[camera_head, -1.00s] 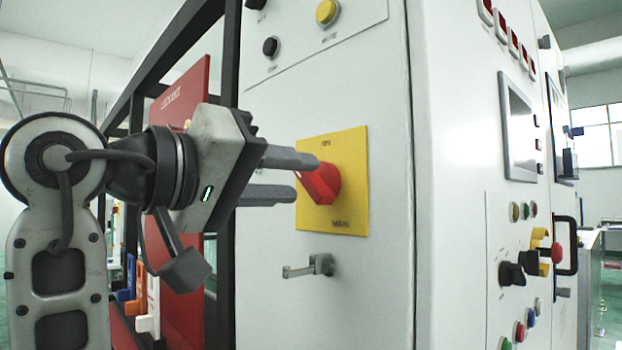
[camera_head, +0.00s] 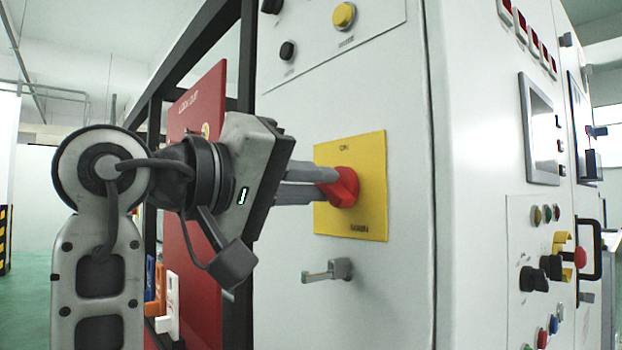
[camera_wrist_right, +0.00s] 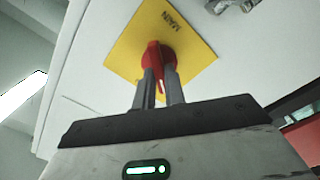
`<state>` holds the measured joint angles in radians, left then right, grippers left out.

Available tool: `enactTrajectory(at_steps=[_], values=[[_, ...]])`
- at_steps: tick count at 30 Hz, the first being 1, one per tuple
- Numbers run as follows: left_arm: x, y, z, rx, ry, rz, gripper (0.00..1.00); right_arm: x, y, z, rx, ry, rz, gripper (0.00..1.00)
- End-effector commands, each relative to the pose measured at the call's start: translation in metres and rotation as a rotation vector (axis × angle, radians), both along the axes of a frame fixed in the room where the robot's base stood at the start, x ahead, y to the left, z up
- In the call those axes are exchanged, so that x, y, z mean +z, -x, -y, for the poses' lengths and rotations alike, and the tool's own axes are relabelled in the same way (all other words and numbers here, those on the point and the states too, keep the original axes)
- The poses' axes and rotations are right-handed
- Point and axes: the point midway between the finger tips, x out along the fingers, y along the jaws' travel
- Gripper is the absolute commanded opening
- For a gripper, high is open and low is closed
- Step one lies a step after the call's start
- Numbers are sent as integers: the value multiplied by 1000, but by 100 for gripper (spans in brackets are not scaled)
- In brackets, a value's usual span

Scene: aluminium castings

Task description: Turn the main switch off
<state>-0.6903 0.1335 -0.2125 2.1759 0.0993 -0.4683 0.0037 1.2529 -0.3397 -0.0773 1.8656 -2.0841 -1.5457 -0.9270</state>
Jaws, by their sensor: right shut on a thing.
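The main switch is a red rotary handle (camera_head: 344,187) on a yellow square plate (camera_head: 368,217) on the front of a white cabinet. My right gripper (camera_head: 326,183) comes in from the left, and its two grey fingers are shut on the red handle. In the right wrist view the fingers (camera_wrist_right: 158,84) lie on either side of the handle's grip (camera_wrist_right: 154,56), and the yellow plate (camera_wrist_right: 190,48) shows behind it. The handle's exact angle is partly hidden by the fingers. My left gripper is in neither view.
A small metal latch (camera_head: 328,271) sticks out below the yellow plate. A yellow button (camera_head: 344,15) and black knobs are above it. A red lockout board (camera_head: 196,120) and a dark frame stand to the left. A control panel with buttons and a black handle (camera_head: 590,250) is at right.

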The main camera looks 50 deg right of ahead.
Motion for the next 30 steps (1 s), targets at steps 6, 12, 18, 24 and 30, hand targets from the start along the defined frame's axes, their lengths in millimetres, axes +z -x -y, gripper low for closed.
enactTrajectory(at_steps=[6, 12, 18, 24, 30], values=[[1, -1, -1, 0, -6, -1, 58, -1, 0, 0, -1, -23, -118, 0], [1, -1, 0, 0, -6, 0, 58, -1, 0, 0, -1, -23, -117, 0], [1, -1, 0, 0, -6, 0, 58, -1, 0, 0, -1, -21, -116, 34], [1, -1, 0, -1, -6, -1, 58, -1, 0, -1, -2, -21, -115, 34], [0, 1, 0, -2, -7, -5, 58, 0, 1, -19, -11, -19, -117, 34]])
